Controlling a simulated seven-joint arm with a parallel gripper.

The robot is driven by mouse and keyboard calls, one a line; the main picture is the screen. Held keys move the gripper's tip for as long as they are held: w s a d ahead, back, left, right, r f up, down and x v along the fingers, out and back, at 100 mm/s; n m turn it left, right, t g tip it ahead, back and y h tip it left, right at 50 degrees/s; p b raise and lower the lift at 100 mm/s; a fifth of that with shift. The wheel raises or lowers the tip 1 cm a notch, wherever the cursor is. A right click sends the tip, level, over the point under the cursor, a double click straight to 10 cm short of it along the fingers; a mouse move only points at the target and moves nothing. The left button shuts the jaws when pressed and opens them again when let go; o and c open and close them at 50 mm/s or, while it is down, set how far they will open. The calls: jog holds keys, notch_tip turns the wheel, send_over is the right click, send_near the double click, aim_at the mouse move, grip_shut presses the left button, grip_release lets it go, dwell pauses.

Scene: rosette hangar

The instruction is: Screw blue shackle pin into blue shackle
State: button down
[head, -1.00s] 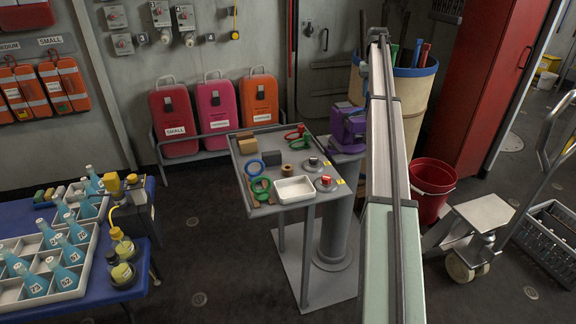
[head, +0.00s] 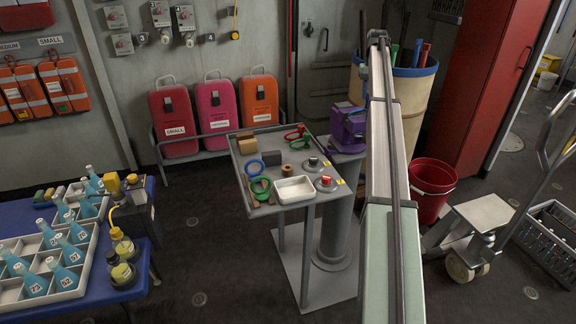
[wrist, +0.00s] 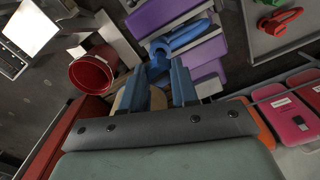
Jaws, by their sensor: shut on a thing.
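In the wrist view my gripper (wrist: 158,80) has its two blue-grey fingers closed around a blue piece, which I take to be the blue shackle pin (wrist: 158,62). The fingers hide part of it. Just beyond it, a curved blue piece, seemingly the blue shackle (wrist: 188,35), sits at the purple vise (wrist: 165,12). The pin's end appears close to the shackle, but I cannot tell whether it is in the hole. In the head view the purple vise (head: 349,124) stands at the tray table's right edge; my gripper is hidden there.
A tan barrel (head: 412,100) and red bucket (head: 432,178) stand right of the vise. Suitcases (head: 217,107) line the wall.

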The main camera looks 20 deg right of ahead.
jog(key=shift+f, duration=1.6)
dwell(2.8)
jog(key=m, duration=0.5)
jog(key=shift+m, duration=0.3)
jog(key=m, duration=0.4)
jog(key=shift+f, duration=0.1)
jog(key=shift+m, duration=0.3)
jog(key=shift+m, duration=0.9)
jog(key=m, duration=0.7)
jog(key=shift+m, duration=0.3)
